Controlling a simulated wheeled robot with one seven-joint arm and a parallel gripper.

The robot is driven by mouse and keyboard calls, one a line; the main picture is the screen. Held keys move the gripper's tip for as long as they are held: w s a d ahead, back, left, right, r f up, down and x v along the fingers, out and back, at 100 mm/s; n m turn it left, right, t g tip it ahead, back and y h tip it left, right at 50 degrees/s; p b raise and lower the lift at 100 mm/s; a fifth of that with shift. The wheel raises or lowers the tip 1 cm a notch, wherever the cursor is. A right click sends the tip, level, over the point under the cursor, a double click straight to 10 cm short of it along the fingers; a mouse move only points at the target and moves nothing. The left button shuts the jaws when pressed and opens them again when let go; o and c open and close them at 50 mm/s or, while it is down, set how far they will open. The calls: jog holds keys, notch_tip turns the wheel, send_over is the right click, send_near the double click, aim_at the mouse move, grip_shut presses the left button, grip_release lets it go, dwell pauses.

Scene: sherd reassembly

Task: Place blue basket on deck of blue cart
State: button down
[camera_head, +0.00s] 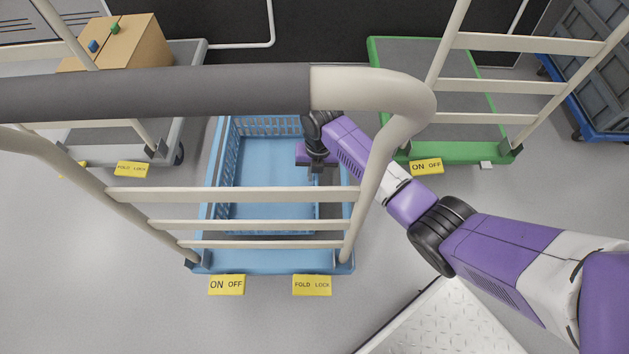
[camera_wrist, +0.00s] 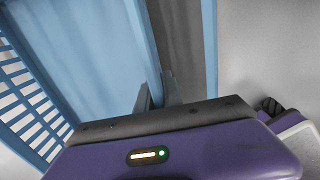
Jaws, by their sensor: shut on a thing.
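The blue basket (camera_head: 270,165) with slatted walls sits over the deck of the blue cart (camera_head: 250,259), behind the cart's cream handle rails. I cannot tell whether its base touches the deck. My gripper (camera_head: 316,172) is at the basket's right side, shut on its right rim. In the wrist view my gripper's fingers (camera_wrist: 158,92) straddle the rim of the basket (camera_wrist: 95,50). Grey deck and the blue edge of the cart (camera_wrist: 210,45) show just right of the rim. The handle bar hides part of the basket's far end in the head view.
The blue cart's thick handle (camera_head: 200,90) crosses in front of the basket. A green cart (camera_head: 462,150) stands at the right, and a grey cart (camera_head: 190,75) with a cardboard box (camera_head: 130,45) at the left. A metal tread plate (camera_head: 450,320) lies at the bottom right.

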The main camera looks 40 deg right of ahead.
jog(key=shift+f+b, duration=0.65)
jog(key=shift+f, duration=1.15)
jog(key=c, duration=1.5)
grip_release()
jog(key=r+p, duration=0.2)
jog(key=r, duration=0.2)
jog(key=r+p, duration=0.2)
jog(key=r, duration=0.2)
jog(key=r+p, duration=0.1)
jog(key=r, duration=0.3)
jog(key=shift+s+d+r+p, duration=0.1)
jog(key=shift+s+d+p, duration=0.15)
jog(key=shift+d+p, duration=0.15)
